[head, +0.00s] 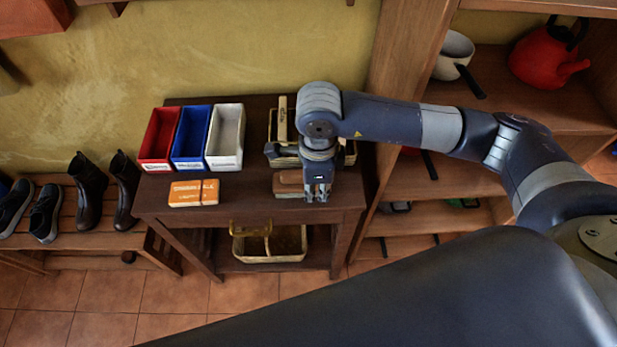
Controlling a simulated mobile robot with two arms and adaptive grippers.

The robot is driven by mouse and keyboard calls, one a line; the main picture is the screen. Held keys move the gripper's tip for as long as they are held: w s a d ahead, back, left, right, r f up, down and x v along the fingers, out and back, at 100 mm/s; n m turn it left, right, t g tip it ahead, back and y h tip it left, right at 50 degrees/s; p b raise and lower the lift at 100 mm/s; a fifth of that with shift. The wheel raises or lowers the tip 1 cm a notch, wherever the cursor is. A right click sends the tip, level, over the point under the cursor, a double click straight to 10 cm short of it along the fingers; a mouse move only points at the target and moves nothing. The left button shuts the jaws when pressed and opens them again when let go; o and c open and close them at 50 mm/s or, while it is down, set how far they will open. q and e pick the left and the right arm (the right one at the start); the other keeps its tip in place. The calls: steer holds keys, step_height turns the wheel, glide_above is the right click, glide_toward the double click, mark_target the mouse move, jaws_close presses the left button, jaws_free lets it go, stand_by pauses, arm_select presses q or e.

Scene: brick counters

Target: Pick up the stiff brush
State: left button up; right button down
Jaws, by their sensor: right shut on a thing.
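The stiff brush (288,178) seems to be the brown wooden block near the front right of the dark wooden table (240,205). My right gripper (318,196) points down at the brush's right end and is shut on it. The fingers and wrist hide that end. I cannot tell whether the brush still touches the tabletop. My left gripper is not in view.
Red (158,153), blue (190,155) and white (225,155) bins stand at the table's back left. An orange box (193,192) lies in front. A basket (351,153) with a pale-handled tool (283,117) is behind my gripper. Shelves (405,60) rise on the right.

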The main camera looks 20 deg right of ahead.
steer(key=s+b, duration=0.2)
steer(key=s, duration=0.8)
steer(key=shift+s+d+r, duration=0.2)
steer(key=shift+s+r, duration=0.1)
steer(key=shift+r, duration=0.15)
steer(key=shift+c, duration=2.4)
jaws_free()
